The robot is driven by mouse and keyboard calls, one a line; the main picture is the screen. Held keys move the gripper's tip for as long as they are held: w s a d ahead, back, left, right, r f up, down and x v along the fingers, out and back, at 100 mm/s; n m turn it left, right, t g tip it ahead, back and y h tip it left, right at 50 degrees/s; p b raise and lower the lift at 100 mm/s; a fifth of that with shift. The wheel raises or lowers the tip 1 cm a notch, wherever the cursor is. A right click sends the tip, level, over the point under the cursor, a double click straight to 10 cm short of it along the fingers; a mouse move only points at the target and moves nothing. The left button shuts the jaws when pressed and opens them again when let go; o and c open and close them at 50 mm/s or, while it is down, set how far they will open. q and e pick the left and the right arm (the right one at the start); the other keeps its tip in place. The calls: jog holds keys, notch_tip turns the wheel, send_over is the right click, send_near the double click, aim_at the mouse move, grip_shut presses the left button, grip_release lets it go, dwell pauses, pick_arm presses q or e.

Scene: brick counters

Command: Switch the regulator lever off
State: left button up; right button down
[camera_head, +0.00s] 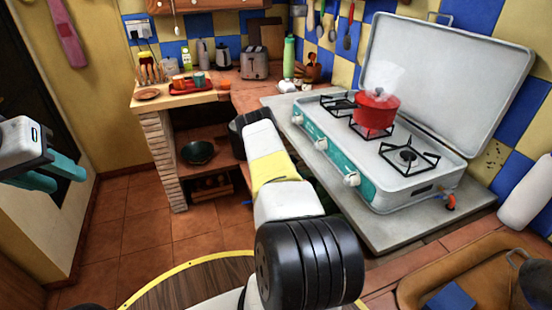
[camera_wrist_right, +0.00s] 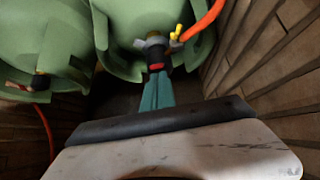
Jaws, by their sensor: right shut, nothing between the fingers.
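In the right wrist view, the regulator (camera_wrist_right: 155,43) sits on a green gas cylinder (camera_wrist_right: 122,60), with its small yellow lever (camera_wrist_right: 178,32) tilted upward at its right side. An orange hose (camera_wrist_right: 204,20) runs from it to the upper right. My right gripper (camera_wrist_right: 157,78) has its teal fingers together and empty, pointing at the regulator just below its black and red part. I cannot tell whether they touch. In the head view my right arm reaches down beside the counter and hides its gripper. My left gripper (camera_head: 52,178) is open and empty at the far left.
A second green cylinder (camera_wrist_right: 40,50) stands at the left, with its own red hose. Brick walls (camera_wrist_right: 275,65) close in on the right. Above is the counter with a gas stove (camera_head: 385,170) and a red pot (camera_head: 376,110). The tiled floor (camera_head: 150,220) is clear.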

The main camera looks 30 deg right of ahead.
jog(key=shift+d+f, duration=0.15)
jog(key=shift+f, duration=0.05)
